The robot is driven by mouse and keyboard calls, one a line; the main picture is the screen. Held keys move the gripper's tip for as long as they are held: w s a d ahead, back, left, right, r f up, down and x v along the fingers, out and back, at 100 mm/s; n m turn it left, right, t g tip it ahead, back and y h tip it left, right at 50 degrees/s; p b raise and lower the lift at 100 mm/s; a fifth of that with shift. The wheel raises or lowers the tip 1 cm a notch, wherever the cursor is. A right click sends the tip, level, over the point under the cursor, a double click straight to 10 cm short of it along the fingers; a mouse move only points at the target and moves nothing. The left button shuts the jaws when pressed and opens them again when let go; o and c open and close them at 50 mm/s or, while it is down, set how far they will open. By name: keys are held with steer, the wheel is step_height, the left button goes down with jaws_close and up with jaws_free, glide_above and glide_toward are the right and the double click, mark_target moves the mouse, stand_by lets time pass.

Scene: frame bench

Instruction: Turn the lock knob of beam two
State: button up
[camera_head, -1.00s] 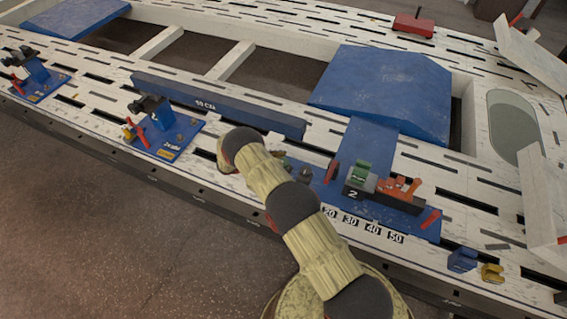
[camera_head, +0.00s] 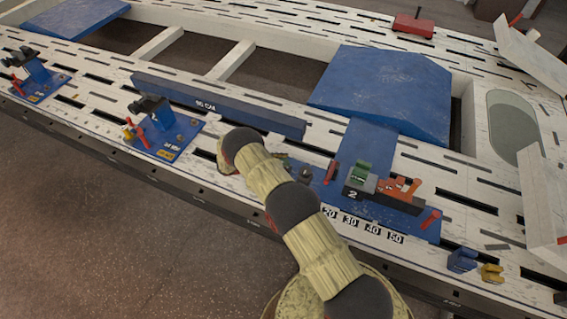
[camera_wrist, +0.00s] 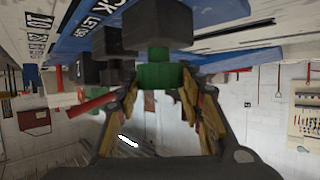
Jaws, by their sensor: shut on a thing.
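My gripper (camera_wrist: 160,88) is shut on a green knob (camera_wrist: 154,74) in the wrist view, one finger on each side of it. The knob sits against a dark block (camera_wrist: 158,22) beside a blue plate with white lettering, partly cut off. In the head view my arm hides this knob and most of my gripper. The blue plate (camera_head: 380,216) there bears a dark block marked 2 (camera_head: 352,194), with another green part (camera_head: 361,172) on it. I cannot see how far the held knob is turned.
An orange-red clamp (camera_head: 400,189) and a red lever (camera_head: 331,172) stand near the block. A long blue beam (camera_head: 220,103) lies behind my arm. Another blue station (camera_head: 163,138) is at left. Blue (camera_head: 461,260) and yellow (camera_head: 492,272) parts stand at the front right.

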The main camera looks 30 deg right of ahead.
steer(key=n+t+p, duration=0.3)
steer(key=t, duration=0.1)
steer(key=shift+s+r+n+p, duration=0.1)
steer(key=shift+r+n+p, duration=0.1)
steer(key=shift+n+p, duration=0.2)
steer(key=n+t+y+p, duration=0.2)
steer(key=n+t, duration=0.2)
steer(key=shift+f+t, duration=0.15)
steer(key=shift+t, duration=0.25)
steer(key=n+t+y, duration=0.2)
steer(key=n+y, duration=0.1)
steer(key=n+t+y, duration=0.2)
steer(key=n+y, duration=0.1)
steer(key=shift+d+f+t+p, duration=0.1)
steer(key=shift+d+t+p, duration=0.1)
steer(key=shift+t+p, duration=0.2)
steer(key=shift+a+n+t+y+b, duration=0.15)
steer(key=shift+n+t+y+b, duration=0.35)
steer(key=shift+n+y, duration=1.4)
steer(key=o, duration=1.1)
steer(key=shift+o, duration=0.4)
